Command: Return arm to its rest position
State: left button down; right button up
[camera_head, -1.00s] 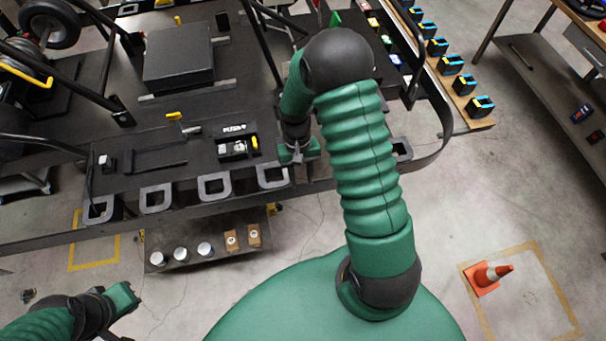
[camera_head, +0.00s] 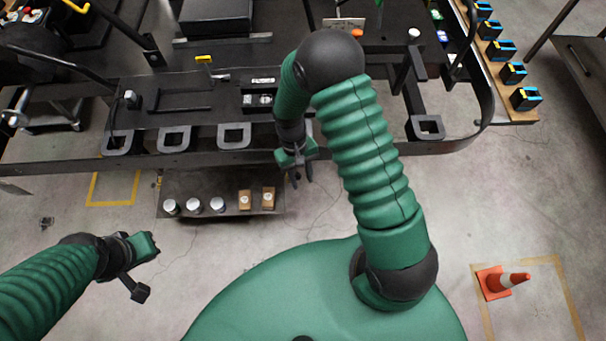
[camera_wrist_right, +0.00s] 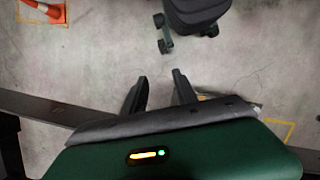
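My right arm reaches forward from my green body in the head view. Its gripper (camera_head: 301,174) hangs at the near edge of the black kart stand (camera_head: 357,152), beside the black square loops. In the right wrist view the two dark fingers of the right gripper (camera_wrist_right: 159,88) are apart, with bare floor between them and nothing held. My left gripper (camera_head: 147,268) is at the lower left over open floor. Its two fingers are spread and it holds nothing.
Below the stand's near edge is a low shelf (camera_head: 221,190) with several cups and small boxes. A wooden board (camera_head: 515,108) with blue and yellow items lies at the upper right.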

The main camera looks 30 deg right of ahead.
jog(key=shift+w+f, duration=0.1)
jog(key=shift+w, duration=0.05)
jog(key=s+a+r+t+b, duration=0.1)
jog(key=s+r+t, duration=0.1)
jog(key=r, duration=0.5)
jog(key=s+a+r+n+t+b, duration=0.1)
jog(key=s+r+t, duration=0.1)
jog(key=r, duration=0.5)
jog(key=shift+s+a+r+t, duration=0.25)
jog(key=shift+r+t, duration=0.1)
jog(key=shift+t, duration=0.55)
jog(key=shift+s, duration=0.15)
